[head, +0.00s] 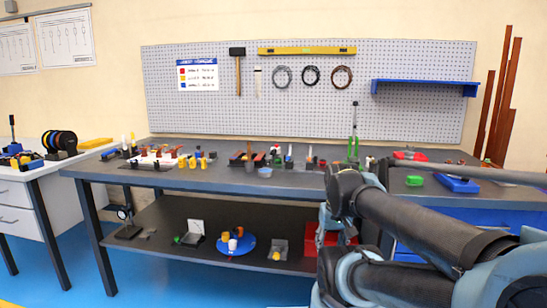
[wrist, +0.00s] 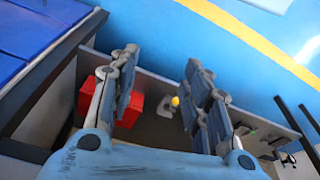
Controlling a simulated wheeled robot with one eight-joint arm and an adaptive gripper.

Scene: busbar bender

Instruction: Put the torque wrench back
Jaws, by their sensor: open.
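My gripper (wrist: 158,68) is open in the wrist view, with nothing between its fingers. It points down past the bench towards the lower shelf and the floor. In the head view my arm crosses the lower right, and I cannot make out the fingers there. I cannot pick out the torque wrench for certain in either view. Several small tools and parts stand in a row on the grey workbench (head: 225,180), too small to tell apart. A tall green tool with a black top (head: 354,130) stands upright at the bench's back.
A red bin (wrist: 128,104) shows beside the left finger; it is on the lower shelf (head: 160,240) in the head view. A blue round tray (head: 235,245) is also there. A pegboard (head: 210,110) is behind. The blue floor (wrist: 270,60) is clear.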

